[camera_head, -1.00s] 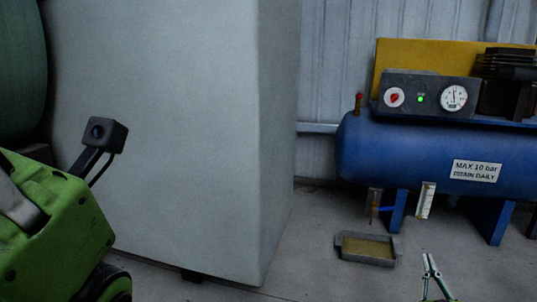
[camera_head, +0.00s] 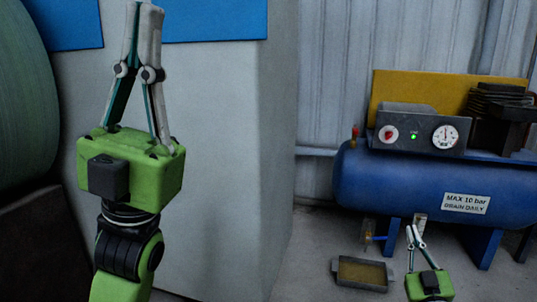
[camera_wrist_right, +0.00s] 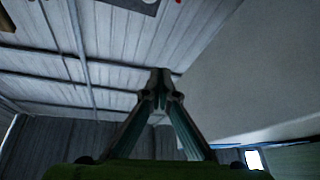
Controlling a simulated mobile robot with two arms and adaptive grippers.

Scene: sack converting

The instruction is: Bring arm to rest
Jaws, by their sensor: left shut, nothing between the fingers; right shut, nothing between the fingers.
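My left gripper (camera_head: 145,8) points up at the left of the head view, its fingers meeting at the top edge. It is shut and empty, in front of the pale cabinet. My right gripper (camera_head: 412,230) is low at the right, below the blue tank. It is shut and empty, pointing up. In the right wrist view its fingers (camera_wrist_right: 160,76) come together at the tips with nothing between them.
A blue compressor tank (camera_head: 400,185) with a gauge panel (camera_head: 418,130) stands at the right. A shallow tray (camera_head: 362,272) lies on the floor beside my right gripper. The tall pale cabinet (camera_head: 225,190) fills the middle left. A large green roll (camera_head: 25,110) is at the far left.

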